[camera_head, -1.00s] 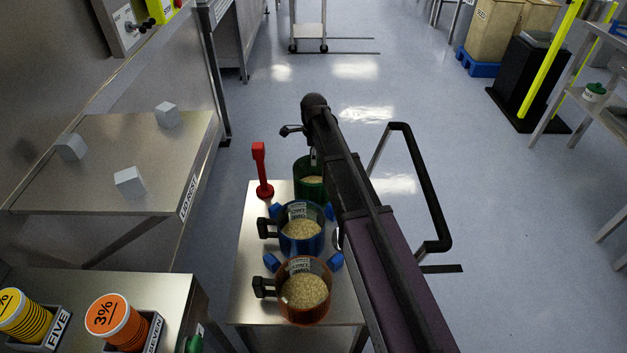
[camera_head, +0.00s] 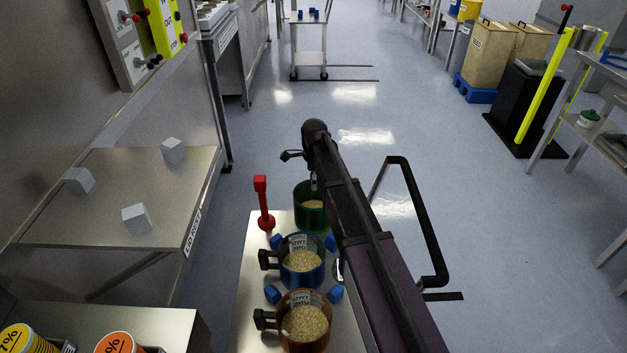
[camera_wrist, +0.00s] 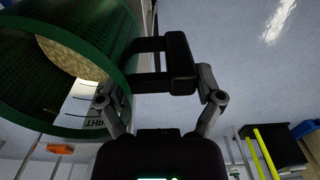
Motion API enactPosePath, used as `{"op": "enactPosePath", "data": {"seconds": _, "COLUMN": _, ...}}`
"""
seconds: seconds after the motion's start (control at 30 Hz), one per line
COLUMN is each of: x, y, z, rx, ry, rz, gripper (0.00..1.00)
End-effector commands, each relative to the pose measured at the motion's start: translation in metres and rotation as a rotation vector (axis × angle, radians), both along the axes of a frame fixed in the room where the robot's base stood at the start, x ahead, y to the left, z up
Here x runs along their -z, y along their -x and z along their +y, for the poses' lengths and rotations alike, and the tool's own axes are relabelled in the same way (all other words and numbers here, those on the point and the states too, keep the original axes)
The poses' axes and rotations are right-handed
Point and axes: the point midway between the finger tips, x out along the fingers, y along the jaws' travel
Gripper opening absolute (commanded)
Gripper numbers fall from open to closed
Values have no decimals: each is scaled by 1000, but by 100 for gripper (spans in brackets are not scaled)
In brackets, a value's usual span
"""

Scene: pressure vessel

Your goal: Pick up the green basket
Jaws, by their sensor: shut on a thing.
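The green basket (camera_head: 310,217) is at the far end of a small metal table in the head view, partly hidden by my arm. It holds pale grain. In the wrist view the green basket (camera_wrist: 22,105) fills the upper left, with a white label and a black handle (camera_wrist: 181,62). My gripper (camera_wrist: 160,88) is shut on this handle, one finger on each side. I cannot tell whether the basket touches the table.
A blue basket (camera_head: 302,278) and an orange-brown basket (camera_head: 306,332) stand nearer on the table (camera_head: 252,290). Small blue pieces and a red upright object (camera_head: 264,205) are close by. A shelf with grey cubes (camera_head: 172,151) is left. Open floor lies beyond.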

Motion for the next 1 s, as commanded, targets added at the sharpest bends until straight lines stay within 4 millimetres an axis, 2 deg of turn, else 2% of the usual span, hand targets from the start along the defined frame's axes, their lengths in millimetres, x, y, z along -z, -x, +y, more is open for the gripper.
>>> {"op": "enactPosePath", "data": {"seconds": 0.03, "x": -11, "y": 0, "z": 0, "rx": 0, "ry": 0, "rz": 1, "gripper": 24}}
{"op": "enactPosePath", "data": {"seconds": 0.1, "x": -18, "y": 0, "z": 0, "rx": 0, "ry": 0, "rz": 1, "gripper": 24}}
{"op": "enactPosePath", "data": {"seconds": 0.5, "x": -56, "y": 0, "z": 0, "rx": 0, "ry": 0, "rz": 1, "gripper": 24}}
{"op": "enactPosePath", "data": {"seconds": 0.7, "x": -66, "y": 0, "z": 0, "rx": 0, "ry": 0, "rz": 1, "gripper": 24}}
{"op": "enactPosePath", "data": {"seconds": 1.0, "x": -69, "y": 0, "z": 0, "rx": 0, "ry": 0, "rz": 1, "gripper": 24}}
